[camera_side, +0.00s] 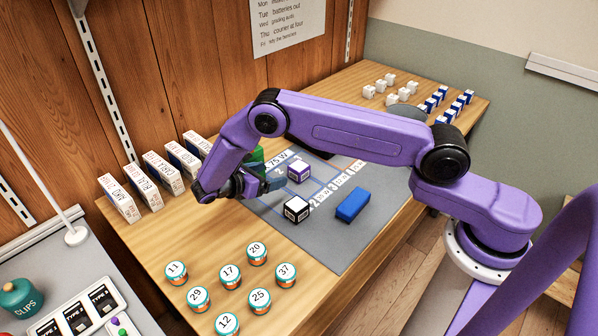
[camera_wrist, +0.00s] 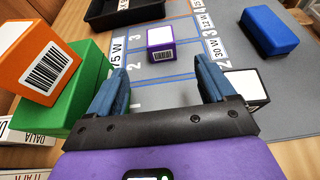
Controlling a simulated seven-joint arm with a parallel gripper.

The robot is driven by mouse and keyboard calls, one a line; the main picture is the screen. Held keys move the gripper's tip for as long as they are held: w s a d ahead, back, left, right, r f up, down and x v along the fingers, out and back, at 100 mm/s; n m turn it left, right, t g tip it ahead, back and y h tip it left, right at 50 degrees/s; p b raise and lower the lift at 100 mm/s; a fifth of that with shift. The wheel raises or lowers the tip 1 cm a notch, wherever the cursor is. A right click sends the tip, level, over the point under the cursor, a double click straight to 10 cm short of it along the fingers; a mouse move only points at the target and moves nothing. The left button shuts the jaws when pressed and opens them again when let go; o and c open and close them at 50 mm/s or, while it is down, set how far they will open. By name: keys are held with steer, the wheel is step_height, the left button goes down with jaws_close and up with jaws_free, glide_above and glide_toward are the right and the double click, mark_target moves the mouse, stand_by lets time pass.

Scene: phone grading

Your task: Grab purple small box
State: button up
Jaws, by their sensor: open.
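The small purple box (camera_side: 298,173) has a white top and stands on the grey mat, inside the marked grid. In the wrist view the purple box (camera_wrist: 161,45) shows a barcode on its near face and sits ahead of the fingertips, roughly between them in line. My gripper (camera_side: 262,180) is left of the box in the side view. Its blue fingers are spread wide in the wrist view (camera_wrist: 160,85), with nothing between them. The gripper is apart from the box.
A green box (camera_wrist: 85,90) with an orange box (camera_wrist: 38,62) on it stands close left of my fingers. A black box (camera_side: 296,209) is near the right finger. A blue block (camera_side: 353,205) lies on the grey mat (camera_side: 345,245). Several numbered tins stand in front.

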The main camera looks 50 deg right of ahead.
mark_target(296, 168)
steer(key=x, duration=1.4)
steer(key=shift+f, duration=0.2)
steer(key=c, duration=1.1)
steer(key=shift+r, duration=0.2)
